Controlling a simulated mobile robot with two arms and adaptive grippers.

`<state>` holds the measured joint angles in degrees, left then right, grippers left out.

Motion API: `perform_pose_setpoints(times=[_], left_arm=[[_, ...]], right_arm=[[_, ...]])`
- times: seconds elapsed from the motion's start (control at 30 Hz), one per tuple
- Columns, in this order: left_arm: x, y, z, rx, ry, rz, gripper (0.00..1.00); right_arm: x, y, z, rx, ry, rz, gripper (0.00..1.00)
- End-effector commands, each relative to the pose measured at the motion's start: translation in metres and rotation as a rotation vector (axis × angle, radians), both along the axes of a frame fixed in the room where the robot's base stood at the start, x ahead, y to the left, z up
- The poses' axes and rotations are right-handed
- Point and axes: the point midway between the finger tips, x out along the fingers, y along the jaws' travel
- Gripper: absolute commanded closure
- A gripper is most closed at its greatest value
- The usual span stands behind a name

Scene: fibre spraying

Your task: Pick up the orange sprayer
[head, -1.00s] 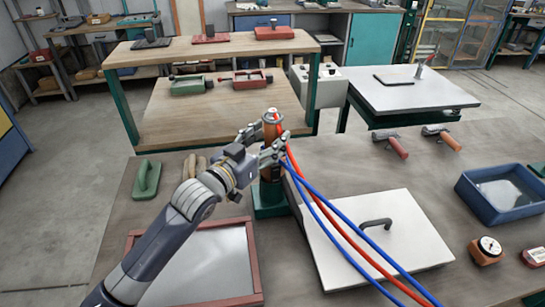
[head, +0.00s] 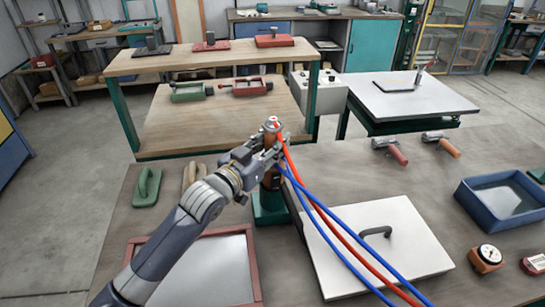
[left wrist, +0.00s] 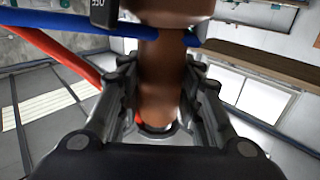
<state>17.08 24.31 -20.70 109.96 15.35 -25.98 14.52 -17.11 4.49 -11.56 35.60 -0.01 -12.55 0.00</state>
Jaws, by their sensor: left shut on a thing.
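The orange sprayer (head: 271,180) stands upright at its green stand (head: 268,211) in the middle of the workbench, with a metal cap on top and red and blue hoses running off to the lower right. My left gripper (head: 268,152) is shut on its upper body, reaching in from the left. In the left wrist view the brownish-orange sprayer body (left wrist: 163,62) sits between the two fingers of my left gripper (left wrist: 165,88). The fingers hide part of the sprayer. My right gripper is out of view.
A white panel with a dark handle (head: 400,247) lies right of the stand, under the hoses (head: 350,243). A red-framed tray (head: 255,262) lies under my left arm. A green float (head: 147,187), two handled tools, a blue basin (head: 463,197) and a gauge (head: 487,257) are also on the bench.

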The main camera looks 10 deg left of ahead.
Motion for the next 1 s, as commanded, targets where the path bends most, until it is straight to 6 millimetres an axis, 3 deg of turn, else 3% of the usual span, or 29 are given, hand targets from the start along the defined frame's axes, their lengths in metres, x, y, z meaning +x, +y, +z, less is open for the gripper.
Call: perform_pose_setpoints(times=[0.6,0.83,1.0], left_arm=[[0.000,0.000,0.094,-0.002,-0.012,0.001,1.00],[-0.001,0.000,0.120,-0.002,-0.009,0.000,1.00],[-0.001,0.000,0.126,-0.002,-0.008,0.001,1.00]], right_arm=[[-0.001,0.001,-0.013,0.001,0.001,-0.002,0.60],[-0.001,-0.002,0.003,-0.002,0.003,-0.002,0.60],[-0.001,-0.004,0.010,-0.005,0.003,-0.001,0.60]])
